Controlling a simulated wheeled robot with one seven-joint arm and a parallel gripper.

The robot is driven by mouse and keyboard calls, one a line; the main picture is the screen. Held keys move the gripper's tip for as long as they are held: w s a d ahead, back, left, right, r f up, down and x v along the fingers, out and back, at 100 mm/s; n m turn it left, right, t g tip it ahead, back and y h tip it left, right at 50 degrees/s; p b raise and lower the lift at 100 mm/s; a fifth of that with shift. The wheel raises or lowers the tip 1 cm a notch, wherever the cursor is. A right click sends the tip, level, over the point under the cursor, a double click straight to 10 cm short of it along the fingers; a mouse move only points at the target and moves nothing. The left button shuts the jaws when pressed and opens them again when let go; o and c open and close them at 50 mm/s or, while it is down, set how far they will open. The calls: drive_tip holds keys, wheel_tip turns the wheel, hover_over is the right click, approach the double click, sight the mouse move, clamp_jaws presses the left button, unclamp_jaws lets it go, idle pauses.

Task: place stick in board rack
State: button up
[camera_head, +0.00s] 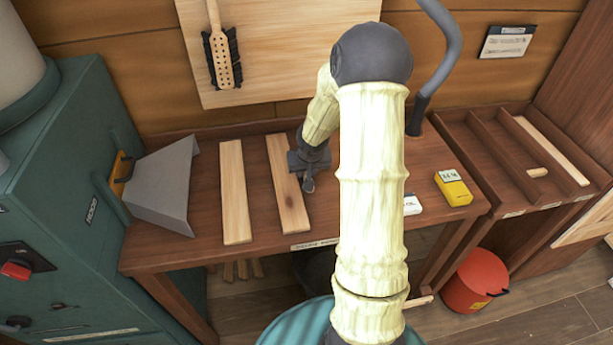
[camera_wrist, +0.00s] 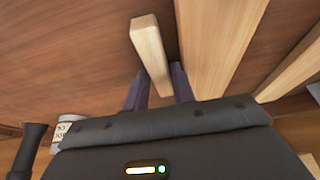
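In the wrist view, the stick (camera_wrist: 151,45) is a pale, narrow wooden piece. Its lower part shows between the two dark fingers of my gripper (camera_wrist: 160,88). The fingers are apart, with the stick filling most of the gap. I cannot tell whether they touch it. In the head view, my gripper (camera_head: 308,184) is at the right edge of the right-hand board on the bench. I cannot make out the stick there; my arm covers part of the bench. The board rack (camera_head: 480,150) is the slotted wooden tray at the right.
Two pale boards, left (camera_head: 234,190) and right (camera_head: 289,185), lie on the bench (camera_head: 185,255). A yellow box (camera_head: 453,188) and a white card (camera_head: 412,204) are right of my arm. The rack holds a long strip (camera_head: 548,148) and a short piece (camera_head: 537,172). A grey lamp post (camera_head: 418,118) stands behind.

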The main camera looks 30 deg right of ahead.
sight(306, 173)
clamp_jaws()
wheel_tip(306, 173, up, 10)
drive_tip(key=p, duration=0.3)
drive_tip(key=shift+p, duration=0.4)
idle(0.4)
